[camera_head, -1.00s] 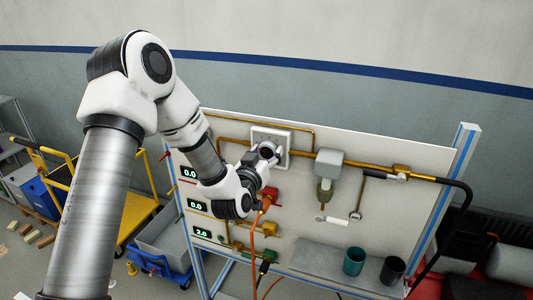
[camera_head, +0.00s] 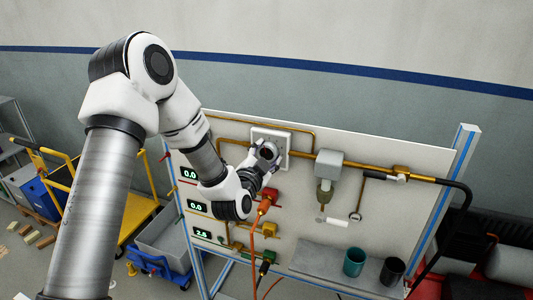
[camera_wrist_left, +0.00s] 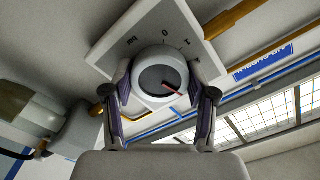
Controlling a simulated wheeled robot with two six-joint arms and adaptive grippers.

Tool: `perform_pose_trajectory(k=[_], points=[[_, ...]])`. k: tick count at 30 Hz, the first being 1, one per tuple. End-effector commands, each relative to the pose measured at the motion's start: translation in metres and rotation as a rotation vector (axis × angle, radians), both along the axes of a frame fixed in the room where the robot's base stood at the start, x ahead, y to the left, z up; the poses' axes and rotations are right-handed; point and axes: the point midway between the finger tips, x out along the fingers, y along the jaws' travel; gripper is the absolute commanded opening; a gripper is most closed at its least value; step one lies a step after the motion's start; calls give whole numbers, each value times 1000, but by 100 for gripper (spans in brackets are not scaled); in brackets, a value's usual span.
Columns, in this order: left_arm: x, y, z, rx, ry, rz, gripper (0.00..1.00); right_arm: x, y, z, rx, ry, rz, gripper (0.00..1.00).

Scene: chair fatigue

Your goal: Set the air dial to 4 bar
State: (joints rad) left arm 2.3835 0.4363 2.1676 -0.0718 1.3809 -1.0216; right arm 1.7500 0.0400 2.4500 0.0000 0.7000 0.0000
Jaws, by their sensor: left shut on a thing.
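The air dial is a round grey-white knob (camera_wrist_left: 152,62) on a square white plate (camera_wrist_left: 120,42) with markings. The plate (camera_head: 283,141) also shows in the head view, high on the panel, partly hidden by my wrist. My left gripper (camera_wrist_left: 163,98) is shut on the knob, one finger on each side. A red pointer line shows on the knob's face in the wrist view. In the head view my left gripper (camera_head: 267,154) covers the knob. The lowest green readout (camera_head: 202,234) seems to show 2.6 or 2.8; its last digit is too small to be sure. My right gripper is out of view.
Two upper readouts (camera_head: 190,174) show 0.0. Brass pipes, a grey box (camera_head: 329,164), a red valve (camera_head: 267,198) and an orange hose crowd the panel around my wrist. A teal cup (camera_head: 354,261) and a dark cup (camera_head: 392,269) stand on the grey shelf (camera_head: 318,262).

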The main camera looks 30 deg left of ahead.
Motion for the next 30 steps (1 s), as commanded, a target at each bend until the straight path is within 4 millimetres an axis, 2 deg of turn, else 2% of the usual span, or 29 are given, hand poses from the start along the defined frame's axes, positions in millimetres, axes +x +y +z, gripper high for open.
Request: perform_pose_trajectory(k=[12,29,30], points=[[1,0,2,220,48,1,22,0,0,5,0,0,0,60],[1,0,2,254,55,0,22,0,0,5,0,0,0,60],[1,0,2,254,55,0,64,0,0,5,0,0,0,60]])
